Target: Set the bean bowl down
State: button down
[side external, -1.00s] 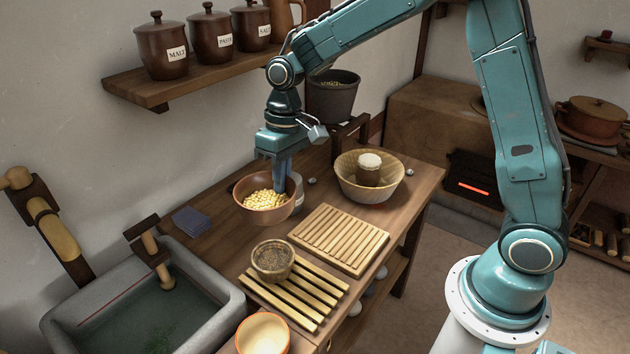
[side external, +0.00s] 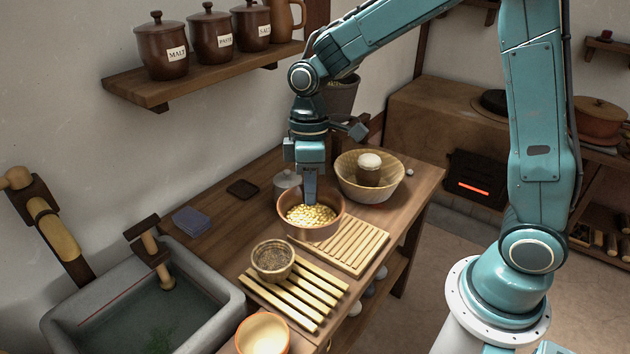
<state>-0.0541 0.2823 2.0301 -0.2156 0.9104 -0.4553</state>
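The bean bowl (side external: 315,233), brown and filled with yellow beans (side external: 311,214), is near the middle of the wooden counter. It overlaps the back left corner of the pale ribbed board (side external: 352,250) in this view. My gripper (side external: 310,193) points down at the bowl's far rim and appears shut on it. The fingertips are partly lost against the bowl, and the bowl looks level. I cannot tell whether its base touches anything. A dark square mat (side external: 242,189) lies bare behind it to the left.
A grey lidded pot (side external: 288,183) stands close behind the bowl. A wide pale basin (side external: 385,193) holding a jar is to the right. A stone sink (side external: 215,280) is at left.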

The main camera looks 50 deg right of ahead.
notch_tip(320, 180, down, 16)
jog(key=shift+r, duration=0.1)
dwell(0.5)
jog(key=shift+f, duration=1.9)
jog(key=shift+f, duration=0.15)
jog(key=c, duration=1.6)
grip_release()
jog(key=r, duration=0.4)
jog(key=d+r, duration=0.1)
jog(key=r, duration=0.3)
jog(key=w+r, duration=0.1)
jog(key=r, duration=0.3)
jog(key=shift+w+d+r, duration=0.1)
jog(key=shift+d, duration=0.15)
